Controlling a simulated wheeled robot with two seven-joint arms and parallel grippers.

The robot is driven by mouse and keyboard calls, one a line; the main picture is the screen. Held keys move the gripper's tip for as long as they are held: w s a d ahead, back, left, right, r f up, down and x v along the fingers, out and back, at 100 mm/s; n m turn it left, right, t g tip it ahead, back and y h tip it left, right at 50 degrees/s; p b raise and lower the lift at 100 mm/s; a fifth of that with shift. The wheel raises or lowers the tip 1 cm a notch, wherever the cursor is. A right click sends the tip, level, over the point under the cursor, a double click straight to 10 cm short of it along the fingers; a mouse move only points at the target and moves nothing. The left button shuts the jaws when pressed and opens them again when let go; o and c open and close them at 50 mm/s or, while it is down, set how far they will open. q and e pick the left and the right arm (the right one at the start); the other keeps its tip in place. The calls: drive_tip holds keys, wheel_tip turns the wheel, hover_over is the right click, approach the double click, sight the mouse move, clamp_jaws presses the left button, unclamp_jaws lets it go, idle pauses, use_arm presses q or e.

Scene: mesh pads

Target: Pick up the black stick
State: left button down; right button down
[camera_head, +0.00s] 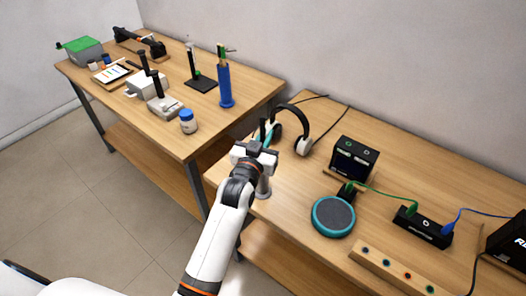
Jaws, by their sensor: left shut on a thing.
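My left gripper (262,148) is over the near left corner of the right table, at the end of my white arm. It is shut on a thin dark upright piece, which looks like the black stick (263,128). The jaws hide its lower part. A teal piece shows just beside the jaws, and I cannot tell what it belongs to. My right gripper is not in view.
Headphones (302,145) lie just right of the gripper. The left table holds a blue cylinder (225,88) and a blue-capped jar (188,122).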

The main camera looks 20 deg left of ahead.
use_arm(q)
drive_tip(key=shift+r, duration=0.1)
wheel_tip(320, 180, up, 18)
drive_tip(key=b, duration=0.1)
idle(0.4)
wheel_tip(320, 180, up, 14)
drive_tip(key=p, duration=1.4)
